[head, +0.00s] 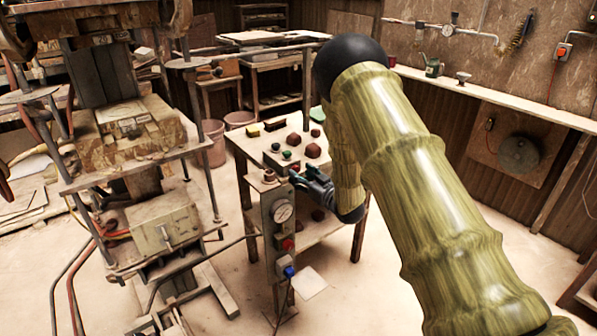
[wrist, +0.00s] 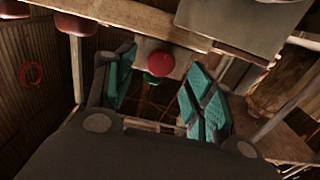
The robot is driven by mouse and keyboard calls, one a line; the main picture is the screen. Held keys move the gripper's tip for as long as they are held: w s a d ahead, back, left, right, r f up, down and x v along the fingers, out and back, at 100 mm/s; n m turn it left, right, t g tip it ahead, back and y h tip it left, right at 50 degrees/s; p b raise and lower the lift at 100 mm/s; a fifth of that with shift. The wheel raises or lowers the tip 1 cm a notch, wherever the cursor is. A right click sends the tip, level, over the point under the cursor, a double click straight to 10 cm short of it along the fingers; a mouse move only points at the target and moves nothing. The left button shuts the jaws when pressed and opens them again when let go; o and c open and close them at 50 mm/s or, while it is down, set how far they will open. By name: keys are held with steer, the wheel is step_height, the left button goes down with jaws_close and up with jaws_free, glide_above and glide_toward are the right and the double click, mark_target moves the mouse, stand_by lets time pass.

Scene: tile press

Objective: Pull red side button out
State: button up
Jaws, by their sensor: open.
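A round red button (wrist: 160,62) sits on a pale grey plate in the wrist view, between the two teal fingers of my gripper and ahead of them. My gripper (head: 304,183) is open and empty, with clear gaps between the button and both fingers. In the head view it is beside the upper right of an upright grey control panel (head: 266,215), pointing left. A red part (head: 287,245) shows lower on this panel, under a round gauge (head: 283,210). I cannot tell whether it is the same button.
A table (head: 240,146) with several red, green and yellow pieces stands behind the panel. A blue plug (head: 289,272) and its cable hang low on the panel. The rusty press (head: 125,135) stands to the left. Open floor lies in front.

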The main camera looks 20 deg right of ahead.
steer(key=shift+x, duration=1.15)
